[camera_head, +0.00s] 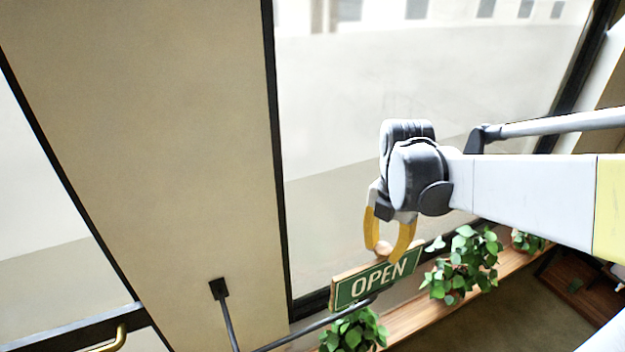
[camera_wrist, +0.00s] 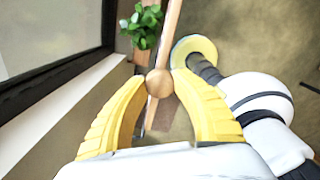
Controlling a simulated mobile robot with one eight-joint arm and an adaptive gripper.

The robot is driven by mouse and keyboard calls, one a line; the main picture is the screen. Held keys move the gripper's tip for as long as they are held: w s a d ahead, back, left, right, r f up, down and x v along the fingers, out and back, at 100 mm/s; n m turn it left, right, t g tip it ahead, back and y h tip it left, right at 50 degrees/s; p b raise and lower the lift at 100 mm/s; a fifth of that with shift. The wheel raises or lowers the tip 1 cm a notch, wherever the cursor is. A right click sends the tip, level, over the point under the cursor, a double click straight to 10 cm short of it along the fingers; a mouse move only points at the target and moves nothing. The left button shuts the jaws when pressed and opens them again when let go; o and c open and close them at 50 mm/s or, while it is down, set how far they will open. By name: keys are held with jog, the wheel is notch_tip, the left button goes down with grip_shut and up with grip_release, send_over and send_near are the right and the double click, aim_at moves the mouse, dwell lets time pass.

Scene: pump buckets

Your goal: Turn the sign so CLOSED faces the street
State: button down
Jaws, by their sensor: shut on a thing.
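The sign (camera_head: 377,278) is a green board with a wooden edge, and its face towards my head camera reads OPEN. It sits in front of the window, tilted in the picture. A round wooden knob (camera_head: 383,247) is at its top edge. My gripper (camera_head: 384,251) comes down from above with its yellow fingers shut on the knob. The wrist view shows the knob (camera_wrist: 159,83) between the two fingertips (camera_wrist: 160,80). The sign's other face is hidden.
A dark rod on a wall bracket (camera_head: 219,289) runs near the sign's lower edge. Green plants (camera_head: 462,263) stand along a wooden shelf (camera_head: 405,318) under the window (camera_head: 430,80). One plant (camera_head: 352,330) is close below the sign. A brass handle (camera_head: 108,341) is at lower left.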

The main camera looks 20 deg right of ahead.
jog(key=c, duration=1)
grip_release()
jog(key=shift+o, duration=0.2)
notch_tip(320, 180, up, 12)
